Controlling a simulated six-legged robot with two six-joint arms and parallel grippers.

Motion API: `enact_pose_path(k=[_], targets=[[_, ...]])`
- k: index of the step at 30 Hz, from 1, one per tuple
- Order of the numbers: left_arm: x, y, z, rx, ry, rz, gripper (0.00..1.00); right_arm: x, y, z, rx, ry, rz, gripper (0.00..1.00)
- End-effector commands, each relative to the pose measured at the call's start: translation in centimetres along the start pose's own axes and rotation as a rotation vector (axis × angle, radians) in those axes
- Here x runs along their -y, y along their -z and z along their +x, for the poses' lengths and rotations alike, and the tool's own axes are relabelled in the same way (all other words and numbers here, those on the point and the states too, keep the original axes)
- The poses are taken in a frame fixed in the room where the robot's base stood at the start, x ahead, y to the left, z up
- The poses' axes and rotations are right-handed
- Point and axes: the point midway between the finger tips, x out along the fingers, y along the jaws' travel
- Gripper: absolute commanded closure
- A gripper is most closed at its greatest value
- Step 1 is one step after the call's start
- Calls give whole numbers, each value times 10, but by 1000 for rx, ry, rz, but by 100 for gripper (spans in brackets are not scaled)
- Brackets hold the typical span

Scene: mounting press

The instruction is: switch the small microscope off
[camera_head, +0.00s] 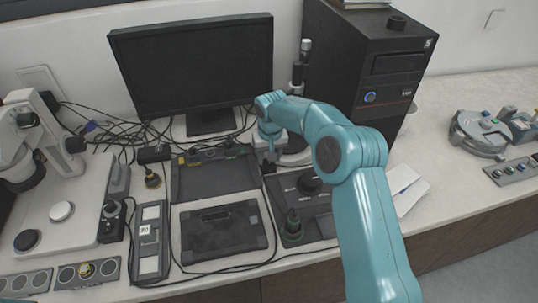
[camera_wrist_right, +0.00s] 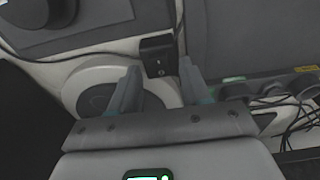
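The small microscope (camera_head: 299,75) stands upright between the monitor and the computer tower, with a pale round base partly hidden behind my right arm. My right gripper (camera_head: 270,150) is at the front left of this base, and its fingers are small in the head view. In the right wrist view my right gripper (camera_wrist_right: 159,72) is open and empty, its two fingers apart. A small black box with a light switch mark (camera_wrist_right: 158,54) shows just beyond and between the fingertips. A pale round part (camera_wrist_right: 97,94) lies left of the fingers. My left gripper is not in view.
The monitor (camera_head: 194,65) and computer tower (camera_head: 372,60) stand close behind. Cables run across the bench. A larger white microscope (camera_head: 28,150) stands far left.

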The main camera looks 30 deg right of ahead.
Motion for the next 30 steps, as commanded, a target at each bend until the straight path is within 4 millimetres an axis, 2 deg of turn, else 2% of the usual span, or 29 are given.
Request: enact_pose_path(k=[4, 8, 18, 21, 25, 30], targets=[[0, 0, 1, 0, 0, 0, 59, 0, 0, -5, -1, 0, 0, 53], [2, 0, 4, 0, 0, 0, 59, 0, 1, -25, -4, 0, -1, 53], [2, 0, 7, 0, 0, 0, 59, 1, 1, -115, -6, 2, 0, 53], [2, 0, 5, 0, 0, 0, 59, 0, 1, -136, -3, 1, 0, 53], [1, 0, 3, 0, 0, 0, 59, 0, 1, -154, -2, 0, -1, 53], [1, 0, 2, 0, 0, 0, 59, 0, 0, -163, 0, 0, -1, 53]])
